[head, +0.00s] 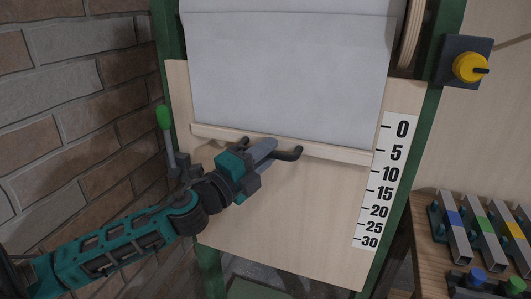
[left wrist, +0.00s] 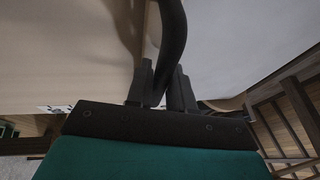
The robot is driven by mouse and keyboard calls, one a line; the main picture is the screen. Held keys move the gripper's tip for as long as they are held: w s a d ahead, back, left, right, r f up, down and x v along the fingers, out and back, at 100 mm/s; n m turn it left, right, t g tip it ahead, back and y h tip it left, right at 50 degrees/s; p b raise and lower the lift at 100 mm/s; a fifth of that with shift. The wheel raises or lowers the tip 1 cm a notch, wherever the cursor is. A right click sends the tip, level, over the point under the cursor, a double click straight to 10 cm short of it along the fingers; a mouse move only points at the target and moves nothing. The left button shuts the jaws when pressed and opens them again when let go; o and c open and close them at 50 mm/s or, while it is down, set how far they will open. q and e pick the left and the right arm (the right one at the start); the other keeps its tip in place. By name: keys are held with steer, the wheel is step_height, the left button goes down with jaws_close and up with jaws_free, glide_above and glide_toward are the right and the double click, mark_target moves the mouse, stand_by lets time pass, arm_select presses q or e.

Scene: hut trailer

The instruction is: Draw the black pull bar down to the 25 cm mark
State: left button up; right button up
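The black pull bar (head: 290,154) is fixed to a pale wooden slat (head: 335,153) along the lower edge of a white sheet (head: 290,80). The slat's right end lies beside the scale (head: 385,180), a little below the 5 mark and above the 10. The 25 mark is lower on the strip. My left gripper (head: 264,150) is at the bar's middle and hides part of it. In the left wrist view the bar (left wrist: 173,35) passes between the two fingers (left wrist: 160,90), which appear closed against it. My right gripper is not in view.
A green-knobbed lever (head: 164,118) stands left of the board, near my left arm. A yellow rotary knob (head: 470,67) is at upper right. The board (head: 290,225) below the slat is clear.

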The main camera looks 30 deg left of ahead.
arm_select(q)
jaws_close()
step_height(320, 180, down, 20)
steer(key=b, duration=1.5)
steer(key=shift+b, duration=0.3)
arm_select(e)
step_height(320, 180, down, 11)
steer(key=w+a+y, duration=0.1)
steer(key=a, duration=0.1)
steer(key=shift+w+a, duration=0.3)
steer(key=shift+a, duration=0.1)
arm_select(q)
steer(key=shift+r, duration=0.1)
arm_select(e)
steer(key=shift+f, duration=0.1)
arm_select(q)
steer(key=o, duration=0.5)
jaws_free()
